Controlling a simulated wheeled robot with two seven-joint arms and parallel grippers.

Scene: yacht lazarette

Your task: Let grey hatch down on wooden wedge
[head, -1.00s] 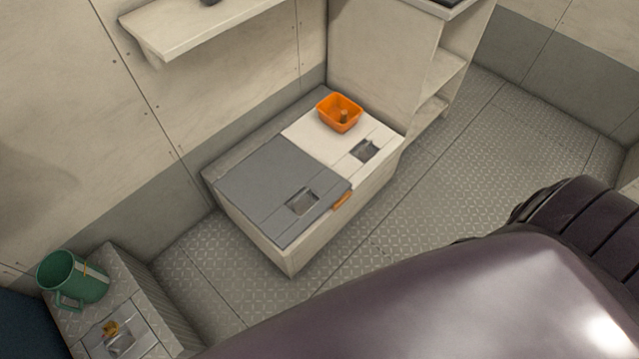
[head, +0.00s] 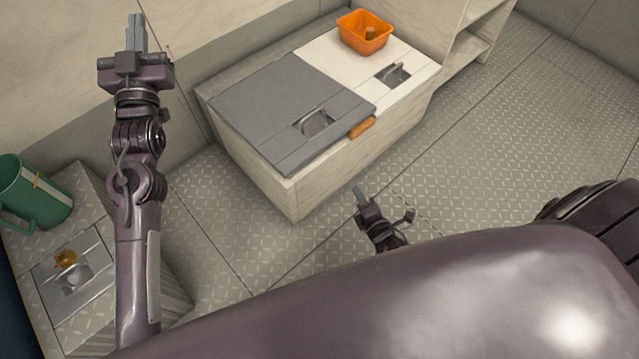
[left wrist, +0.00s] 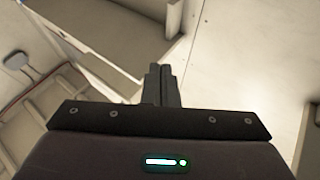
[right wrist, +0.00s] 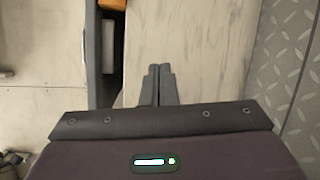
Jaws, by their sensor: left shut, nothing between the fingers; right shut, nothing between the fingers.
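The grey hatch (head: 265,95) covers the left part of the pale locker and lies about level, with a recessed latch near its front edge. The wooden wedge (head: 361,128), orange-brown, sticks out at the hatch's front edge near its right corner; how far it reaches underneath is hidden. My left gripper (head: 136,35) is shut and empty, raised left of the locker. My right gripper (head: 357,192) is shut and empty in front of the locker, below the wedge. The right wrist view shows the hatch edge (right wrist: 92,60) and part of the wedge (right wrist: 112,4).
An orange bin (head: 364,38) stands on the white hatch (head: 335,62) beside the grey one. A green jug (head: 30,192) stands at the left on a step with another latch (head: 75,278). Open floor (head: 500,140) lies to the right.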

